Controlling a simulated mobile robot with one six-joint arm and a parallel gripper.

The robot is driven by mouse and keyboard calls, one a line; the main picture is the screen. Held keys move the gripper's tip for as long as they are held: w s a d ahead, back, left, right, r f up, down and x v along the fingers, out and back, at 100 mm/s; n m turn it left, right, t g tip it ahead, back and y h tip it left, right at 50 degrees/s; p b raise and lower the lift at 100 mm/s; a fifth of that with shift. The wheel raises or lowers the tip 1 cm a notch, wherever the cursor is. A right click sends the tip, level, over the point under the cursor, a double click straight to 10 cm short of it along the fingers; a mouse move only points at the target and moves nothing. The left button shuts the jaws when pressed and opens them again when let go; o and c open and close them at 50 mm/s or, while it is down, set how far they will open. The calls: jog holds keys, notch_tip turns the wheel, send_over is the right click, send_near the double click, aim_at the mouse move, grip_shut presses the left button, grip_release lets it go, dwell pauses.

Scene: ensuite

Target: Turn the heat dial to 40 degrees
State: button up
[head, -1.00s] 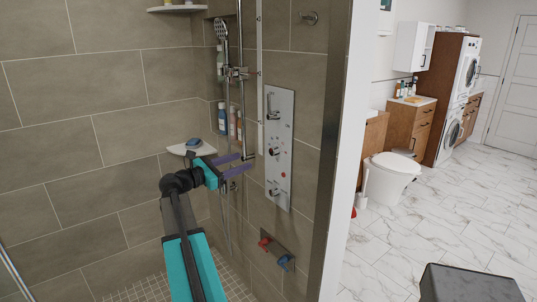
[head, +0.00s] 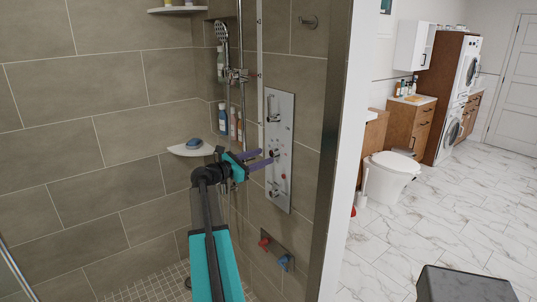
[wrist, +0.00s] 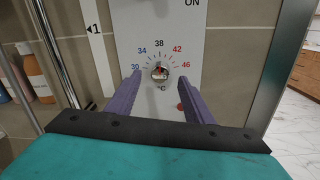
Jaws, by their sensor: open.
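The heat dial (wrist: 160,72) is a small round metal knob with a little red on it. It sits on the pale shower panel (head: 281,112), below a printed arc of numbers running 30, 34, 38, 42, 46. I cannot tell exactly which mark it points to. My gripper (wrist: 160,78) is open and empty. In the wrist view its two purple fingers reach toward the panel, one on each side of the dial. In the head view my gripper (head: 268,159) is at the panel's middle, partly covering the dial; contact cannot be told.
A red button (wrist: 180,107) is below right of the dial. Another lever (head: 272,190) sits lower on the panel. Bottles (head: 223,118) and a corner shelf (head: 192,148) stand left. Red and blue taps (head: 283,262) are below. The shower wall edge (head: 335,150) is right.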

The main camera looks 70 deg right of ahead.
aim_at(271, 154)
jog(key=shift+p+x, duration=0.35)
jog(key=shift+x, duration=1.55)
jog(key=c, duration=1)
jog(key=shift+c, duration=0.2)
